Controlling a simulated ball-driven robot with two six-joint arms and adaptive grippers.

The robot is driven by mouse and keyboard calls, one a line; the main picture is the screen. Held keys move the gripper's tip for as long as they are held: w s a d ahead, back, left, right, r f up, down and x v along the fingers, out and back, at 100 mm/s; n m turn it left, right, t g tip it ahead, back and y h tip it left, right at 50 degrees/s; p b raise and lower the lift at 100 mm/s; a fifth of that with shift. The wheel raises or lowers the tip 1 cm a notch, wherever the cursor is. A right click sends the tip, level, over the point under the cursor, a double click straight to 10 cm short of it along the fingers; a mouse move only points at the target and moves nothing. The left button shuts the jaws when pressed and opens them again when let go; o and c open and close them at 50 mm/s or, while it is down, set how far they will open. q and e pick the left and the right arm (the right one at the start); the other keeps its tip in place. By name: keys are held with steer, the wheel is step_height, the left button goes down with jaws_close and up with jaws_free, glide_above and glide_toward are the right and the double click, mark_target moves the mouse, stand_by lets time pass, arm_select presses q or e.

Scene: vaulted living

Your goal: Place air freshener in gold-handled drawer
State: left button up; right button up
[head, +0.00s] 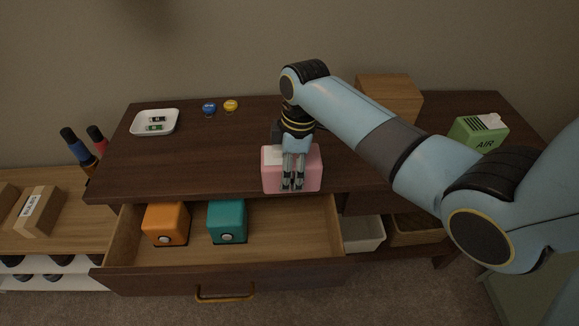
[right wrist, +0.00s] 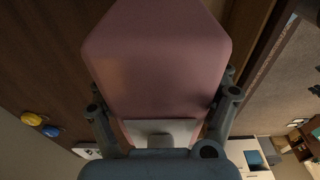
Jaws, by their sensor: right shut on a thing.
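My right gripper (head: 290,186) is shut on a pink box (head: 312,172) with a white patch on top. It is at the dresser's front edge, just behind the open drawer; I cannot tell whether it touches the top. The pink box (right wrist: 155,60) fills the middle of the right wrist view between the fingers. A green box (head: 478,133) marked "AIR", with a slotted white top, stands on the right of the dresser. The gold-handled drawer (head: 280,257) is open, with its gold handle (head: 225,297) in front. My left gripper is out of view.
An orange box (head: 166,223) and a teal box (head: 227,221) stand in the drawer's left and middle; its right part is free. A white dish (head: 155,122), blue lid (head: 209,109), yellow lid (head: 231,105) and wooden box (head: 390,97) are on the dresser (head: 200,165).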

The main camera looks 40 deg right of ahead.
steer(key=shift+f, duration=0.65)
steer(key=o, duration=1.4)
steer(key=shift+c, duration=0.2)
steer(key=r, duration=0.4)
steer(key=d+r, duration=0.1)
steer(key=r, duration=0.8)
steer(key=shift+s+d+r, duration=0.1)
steer(key=shift+s+d, duration=0.05)
steer(key=shift+s, duration=0.25)
